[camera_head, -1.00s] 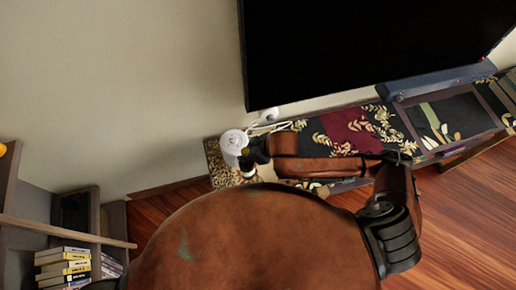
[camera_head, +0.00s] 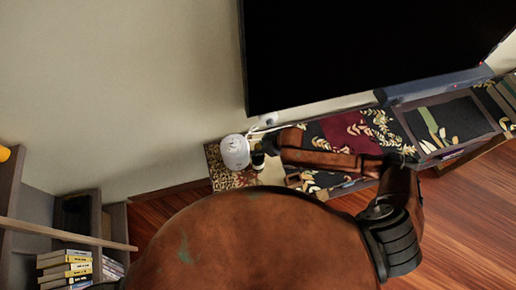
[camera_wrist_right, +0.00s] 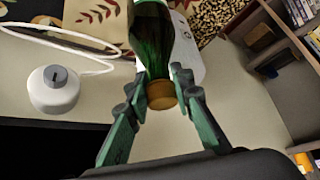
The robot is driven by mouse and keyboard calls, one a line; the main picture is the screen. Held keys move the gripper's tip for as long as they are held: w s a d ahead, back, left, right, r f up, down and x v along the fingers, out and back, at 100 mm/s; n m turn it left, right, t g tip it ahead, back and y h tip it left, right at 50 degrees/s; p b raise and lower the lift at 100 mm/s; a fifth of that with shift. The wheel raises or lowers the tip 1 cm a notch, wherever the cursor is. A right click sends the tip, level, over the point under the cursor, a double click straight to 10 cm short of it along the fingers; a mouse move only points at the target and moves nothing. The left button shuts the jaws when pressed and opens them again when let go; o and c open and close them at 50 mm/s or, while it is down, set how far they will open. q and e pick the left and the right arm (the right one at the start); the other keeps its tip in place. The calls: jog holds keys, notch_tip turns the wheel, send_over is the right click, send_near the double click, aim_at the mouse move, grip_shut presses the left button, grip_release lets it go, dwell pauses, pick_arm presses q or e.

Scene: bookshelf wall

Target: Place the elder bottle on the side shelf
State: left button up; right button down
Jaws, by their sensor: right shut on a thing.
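A dark green glass bottle (camera_wrist_right: 154,45) with a gold cap shows at the top middle of the right wrist view. My right gripper (camera_wrist_right: 160,92) is shut around its capped end, one finger on each side. The bottle's far end is cut off by the frame. In the head view my right gripper (camera_head: 257,160) is over the left end of the low console (camera_head: 274,174); I cannot make out the bottle there. A wooden shelf unit (camera_head: 78,236) stands at the lower left. My left gripper is not in view.
A white round device (camera_wrist_right: 54,90) with a looped cable lies on the console. A large black TV (camera_head: 360,45) stands behind my right arm. Books (camera_head: 65,266) fill part of the shelf unit. Open wood floor (camera_head: 165,207) lies between shelf unit and console.

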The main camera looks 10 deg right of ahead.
jog(key=shift+w+f, duration=0.1)
jog(key=shift+f, duration=0.25)
jog(key=c, duration=2.1)
grip_release()
jog(key=shift+f, duration=0.2)
jog(key=o, duration=0.4)
